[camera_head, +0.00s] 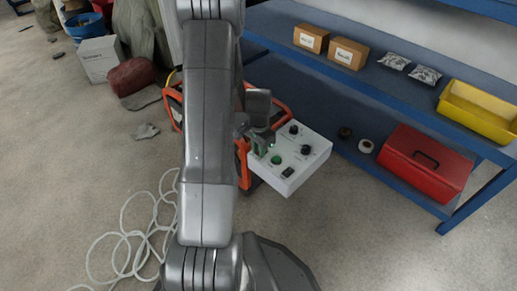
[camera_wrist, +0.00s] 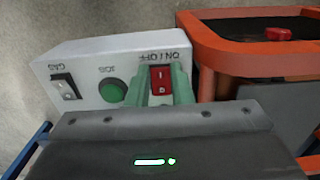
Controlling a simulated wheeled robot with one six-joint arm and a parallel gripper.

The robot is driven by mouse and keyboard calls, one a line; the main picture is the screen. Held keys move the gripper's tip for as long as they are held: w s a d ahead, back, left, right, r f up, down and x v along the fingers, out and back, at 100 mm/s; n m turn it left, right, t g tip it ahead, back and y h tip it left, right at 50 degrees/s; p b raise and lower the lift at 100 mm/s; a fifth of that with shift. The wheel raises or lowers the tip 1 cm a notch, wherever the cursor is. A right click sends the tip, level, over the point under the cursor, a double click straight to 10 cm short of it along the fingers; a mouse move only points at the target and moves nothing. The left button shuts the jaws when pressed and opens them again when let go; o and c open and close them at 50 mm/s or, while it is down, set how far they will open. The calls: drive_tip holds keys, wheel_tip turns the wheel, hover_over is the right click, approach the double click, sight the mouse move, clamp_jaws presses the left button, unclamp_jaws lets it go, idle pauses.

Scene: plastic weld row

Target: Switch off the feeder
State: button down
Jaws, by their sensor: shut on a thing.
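The feeder's white control box (camera_head: 308,168) sits beside an orange frame in the head view, partly behind my arm. In the wrist view the box (camera_wrist: 90,62) shows upside-down labels, a black GAS rocker (camera_wrist: 66,87), a green JOB button (camera_wrist: 112,91) and a red rocker switch (camera_wrist: 161,80) marked I and O under an ON/OFF label. My gripper (camera_wrist: 160,88) has its green fingers on either side of the red switch, shut on it. In the head view my gripper (camera_head: 262,142) is at the box's left side and hides the red switch.
The orange frame (camera_wrist: 240,50) rises close on the right in the wrist view. A blue shelf (camera_head: 340,95) on the right holds cartons, a yellow bin (camera_head: 480,110) and a red toolbox (camera_head: 425,162). A pale cable (camera_head: 125,240) lies coiled on the floor at left.

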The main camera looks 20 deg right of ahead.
drive_tip(key=y+p, duration=0.1)
drive_tip(key=p, duration=0.2)
drive_tip(key=shift+d+r+g, duration=0.25)
drive_tip(key=shift+r+g, duration=0.05)
drive_tip(key=shift+w+d+f+g+y+p, duration=0.15)
drive_tip(key=shift+g+y+p, duration=0.15)
drive_tip(key=shift+y+p, duration=0.35)
drive_tip(key=c, duration=1.3)
unclamp_jaws()
drive_tip(key=p+v, duration=0.4)
drive_tip(key=v, duration=0.9)
drive_tip(key=shift+d+r, duration=0.2)
drive_tip(key=shift+r, duration=0.15)
drive_tip(key=shift+f, duration=0.1)
